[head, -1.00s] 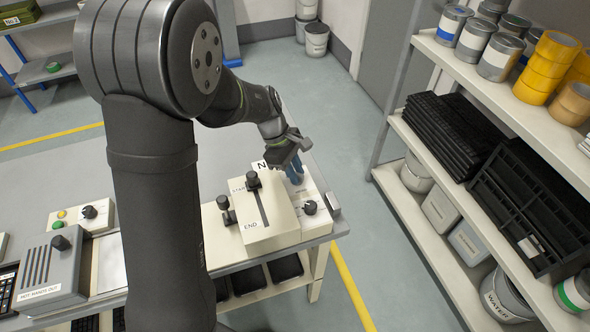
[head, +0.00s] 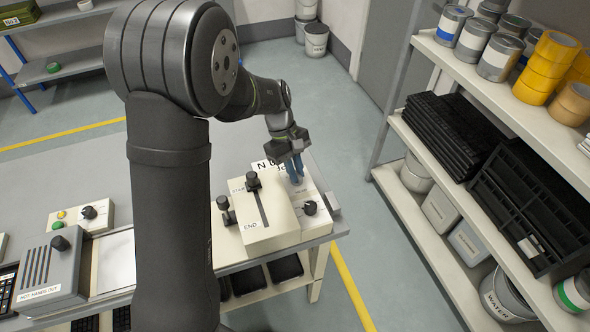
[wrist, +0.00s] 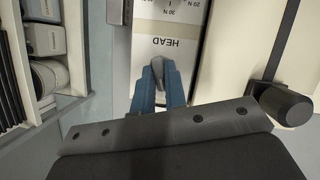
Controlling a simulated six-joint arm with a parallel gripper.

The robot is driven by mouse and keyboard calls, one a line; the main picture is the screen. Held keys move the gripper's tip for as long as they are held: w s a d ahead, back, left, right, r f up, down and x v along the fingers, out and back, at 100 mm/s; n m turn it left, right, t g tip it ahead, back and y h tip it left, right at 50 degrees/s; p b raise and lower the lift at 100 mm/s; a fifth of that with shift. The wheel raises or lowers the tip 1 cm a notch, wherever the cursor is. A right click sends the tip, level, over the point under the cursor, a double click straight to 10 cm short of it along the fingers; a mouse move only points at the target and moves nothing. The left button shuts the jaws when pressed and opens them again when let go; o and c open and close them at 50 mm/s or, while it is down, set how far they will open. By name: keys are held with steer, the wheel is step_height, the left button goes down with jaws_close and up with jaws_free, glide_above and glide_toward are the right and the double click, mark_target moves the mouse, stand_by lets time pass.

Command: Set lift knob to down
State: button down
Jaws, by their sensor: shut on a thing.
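My gripper (head: 295,176) points down over the right rear of the cream control box (head: 268,232). In the wrist view its blue fingers (wrist: 159,92) are shut on a small grey knob (wrist: 158,68), just below the printed word HEAD. The fingers hide most of this knob and any mark for its setting. A black knob (head: 310,207) stands on the panel in front of the gripper, with small print beside it. No lift or down label is readable, so I cannot tell which knob is the lift knob.
A black slider handle (head: 253,181) stands at the START end of its slot, left of my gripper; its handle also shows in the wrist view (wrist: 286,104). A black lever (head: 223,204) stands further left. A loaded shelf (head: 420,215) stands across the floor at right.

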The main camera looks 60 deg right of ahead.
steer(key=m+y, duration=0.1)
steer(key=m, duration=0.2)
steer(key=m+t+y, duration=0.1)
steer(key=m, duration=0.2)
steer(key=shift+s+d+m+t, duration=0.15)
steer(key=shift+s+m+t, duration=0.05)
steer(key=shift+m+t, duration=0.1)
steer(key=m+t, duration=0.1)
steer(key=m, duration=0.2)
steer(key=m+t, duration=0.1)
steer(key=m, duration=0.2)
steer(key=shift+s+t+y, duration=0.15)
steer(key=shift+t+y, duration=0.15)
steer(key=shift+m, duration=0.4)
steer(key=c, duration=1.5)
jaws_free()
steer(key=shift+o, duration=0.2)
steer(key=v, duration=1.7)
steer(key=shift+d+r, duration=0.15)
steer(key=shift+r, duration=0.05)
